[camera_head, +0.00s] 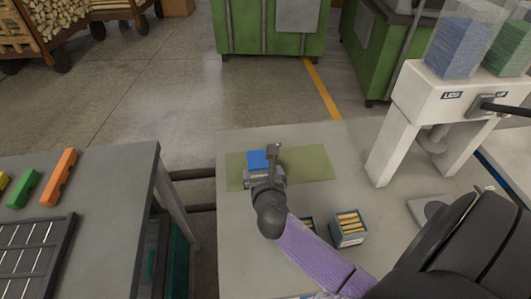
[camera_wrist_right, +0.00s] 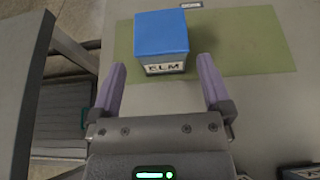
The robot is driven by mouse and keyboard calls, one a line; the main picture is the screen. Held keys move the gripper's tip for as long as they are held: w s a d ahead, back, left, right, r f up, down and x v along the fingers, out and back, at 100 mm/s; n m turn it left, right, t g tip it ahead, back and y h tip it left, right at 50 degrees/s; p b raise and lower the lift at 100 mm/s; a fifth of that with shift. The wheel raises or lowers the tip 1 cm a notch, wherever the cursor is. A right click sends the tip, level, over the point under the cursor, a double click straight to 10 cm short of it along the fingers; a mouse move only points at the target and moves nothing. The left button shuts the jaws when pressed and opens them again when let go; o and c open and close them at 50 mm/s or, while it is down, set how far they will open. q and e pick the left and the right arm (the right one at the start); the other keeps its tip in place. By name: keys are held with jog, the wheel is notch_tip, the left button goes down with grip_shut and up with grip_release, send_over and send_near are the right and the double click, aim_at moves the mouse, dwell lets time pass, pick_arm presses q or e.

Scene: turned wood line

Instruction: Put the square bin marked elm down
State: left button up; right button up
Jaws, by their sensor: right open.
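The square bin marked elm (camera_wrist_right: 162,40) has a blue top and a white label reading ELM on its near side. It stands upright on the green mat (camera_wrist_right: 250,45), toward the mat's left part. In the head view the bin (camera_head: 257,158) is partly hidden behind my right gripper (camera_head: 264,168). In the right wrist view my right gripper (camera_wrist_right: 165,88) is open, its two purple fingers apart. The bin is just beyond the fingertips, with nothing seen between the fingers. My left gripper is not in view.
A bin of wooden pieces (camera_head: 349,228) stands on the pale table (camera_head: 238,245), right of my right arm. A white lid dispenser (camera_head: 440,100) stands at the right. A grey table (camera_head: 110,230) with coloured blocks is at the left, across a gap. The mat's right part is clear.

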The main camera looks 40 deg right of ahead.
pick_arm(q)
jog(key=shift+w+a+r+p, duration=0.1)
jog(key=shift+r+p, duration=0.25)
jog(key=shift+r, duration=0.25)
pick_arm(e)
jog(key=v, duration=0.4)
jog(key=shift+s, duration=0.1)
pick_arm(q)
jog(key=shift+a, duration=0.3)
